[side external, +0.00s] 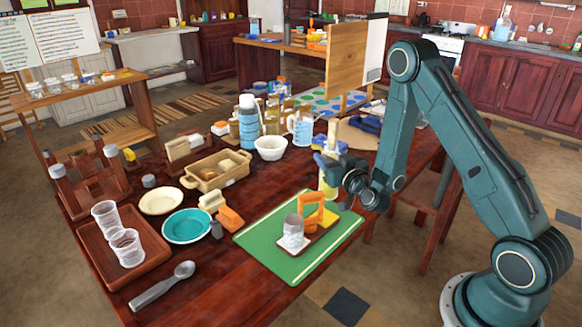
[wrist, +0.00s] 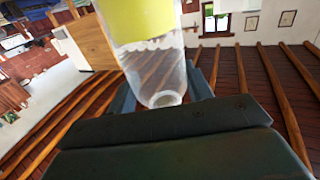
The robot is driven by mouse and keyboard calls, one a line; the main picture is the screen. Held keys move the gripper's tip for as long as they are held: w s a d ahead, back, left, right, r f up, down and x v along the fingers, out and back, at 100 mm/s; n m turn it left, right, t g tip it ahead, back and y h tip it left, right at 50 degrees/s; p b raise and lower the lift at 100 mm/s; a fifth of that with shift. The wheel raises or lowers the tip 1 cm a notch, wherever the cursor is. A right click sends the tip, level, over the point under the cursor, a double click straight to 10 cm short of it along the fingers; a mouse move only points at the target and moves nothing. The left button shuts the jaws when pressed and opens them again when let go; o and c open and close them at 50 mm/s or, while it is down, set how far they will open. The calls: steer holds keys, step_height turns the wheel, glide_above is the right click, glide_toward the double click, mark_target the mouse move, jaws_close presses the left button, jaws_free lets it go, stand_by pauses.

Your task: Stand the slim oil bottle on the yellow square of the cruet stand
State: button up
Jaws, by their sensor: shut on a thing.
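The slim oil bottle (side external: 328,186) is clear with yellow in its lower part. It looks upright or nearly so, beyond the cruet stand in the side view. My gripper (side external: 331,157) is shut on its upper part. The wrist view shows the bottle (wrist: 150,65) close up between the fingers, with a yellow band and a clear end. The bottle's base appears apart from the stand.
The stand is on a green board (side external: 271,266) near the table's front edge. To its left are an orange block (side external: 231,219), a teal bowl (side external: 187,226), a spoon (side external: 162,286) and a tray (side external: 150,264) with clear cups. A white bowl (side external: 271,148) and a jug (side external: 301,130) stand behind.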

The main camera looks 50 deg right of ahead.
steer(key=shift+a+y, duration=0.3)
steer(key=shift+a, duration=0.3)
steer(key=shift+f, duration=0.1)
steer(key=shift+f, duration=3.4)
